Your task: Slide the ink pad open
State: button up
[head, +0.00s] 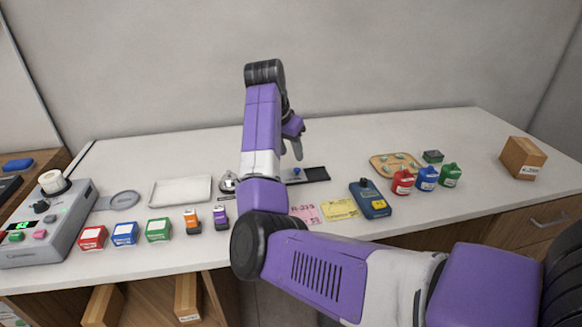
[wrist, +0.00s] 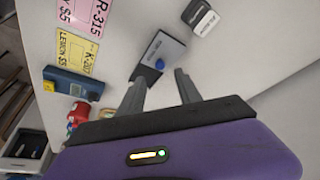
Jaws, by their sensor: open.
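The ink pad is a flat dark slab (head: 317,174) on the counter behind the pink and yellow cards. A blue knob (head: 297,171) stands on its greyer left part. In the wrist view the ink pad (wrist: 165,47) lies just beyond the fingertips, with the blue knob (wrist: 160,63) showing between the two fingers. I cannot tell whether the lid is fully closed.
A blue handheld device (head: 371,199), a pink card (head: 305,213) and a yellow card (head: 339,209) lie in front. A small pale-and-dark object (wrist: 201,18) is beside the pad. Red, blue and green bottles (head: 426,179) stand right; a white tray (head: 180,191) lies left.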

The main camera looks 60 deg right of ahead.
aim_at(297, 169)
jog(key=x, duration=0.7)
jog(key=shift+d+f, duration=0.15)
jog(key=shift+d, duration=0.05)
grip_shut()
dwell(1.2)
